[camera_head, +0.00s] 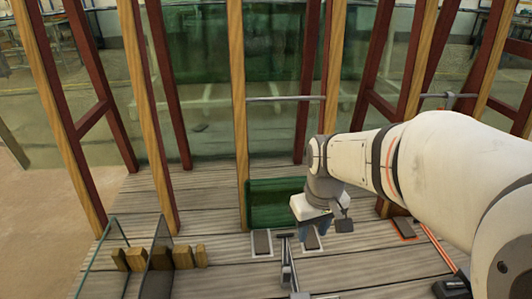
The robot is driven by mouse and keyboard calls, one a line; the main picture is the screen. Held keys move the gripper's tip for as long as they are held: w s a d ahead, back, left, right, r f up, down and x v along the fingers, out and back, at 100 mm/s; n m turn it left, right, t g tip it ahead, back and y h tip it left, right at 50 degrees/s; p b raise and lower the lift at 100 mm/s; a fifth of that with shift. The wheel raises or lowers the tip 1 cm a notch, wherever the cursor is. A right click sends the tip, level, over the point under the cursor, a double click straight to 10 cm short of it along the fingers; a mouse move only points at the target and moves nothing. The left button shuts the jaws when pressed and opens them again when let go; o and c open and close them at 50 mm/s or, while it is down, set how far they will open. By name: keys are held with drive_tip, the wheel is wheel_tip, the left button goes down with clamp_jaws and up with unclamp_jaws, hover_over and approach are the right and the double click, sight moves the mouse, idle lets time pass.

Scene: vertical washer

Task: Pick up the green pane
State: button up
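A green pane (268,204), small and see-through, is low beside a wooden post, over the plank floor. My gripper (317,228) points down just right of the pane's right end, and my wrist covers part of that end. Its fingertips look bluish and small. I cannot tell whether they are apart or touch the pane. Larger green sheets (205,55) also show behind the posts at the top.
A T-shaped tool (288,265) lies in front of my gripper, with grey pads (262,243) near it. Wooden blocks (183,256) and dark and clear upright panels are at lower left. Tall wooden posts (237,100) and horizontal metal bars (285,98) stand behind.

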drive_tip(key=w+r+n+p, duration=0.2)
drive_tip(key=w+n, duration=0.1)
drive_tip(key=w, duration=0.6)
drive_tip(key=n+g+y+p, duration=0.15)
drive_tip(key=n+p, duration=0.35)
drive_tip(key=n, duration=0.7)
hover_over(285, 180)
drive_tip(key=d, duration=0.2)
drive_tip(key=shift+t, duration=0.25)
drive_tip(key=f, duration=1.1)
drive_tip(key=shift+s+a+f, duration=0.2)
drive_tip(key=shift+a+f, duration=0.05)
drive_tip(key=shift+f, duration=0.1)
drive_tip(key=f, duration=0.1)
drive_tip(key=f+b, duration=0.1)
drive_tip(key=shift+w+a+f, duration=0.1)
drive_tip(key=shift+a+f, duration=0.15)
drive_tip(key=shift+f, duration=0.1)
drive_tip(key=f, duration=0.2)
drive_tip(key=a+f+b, duration=0.1)
drive_tip(key=f, duration=0.2)
drive_tip(key=shift+w+a+b, duration=0.1)
drive_tip(key=shift+w+b, duration=0.05)
drive_tip(key=shift+b, duration=0.15)
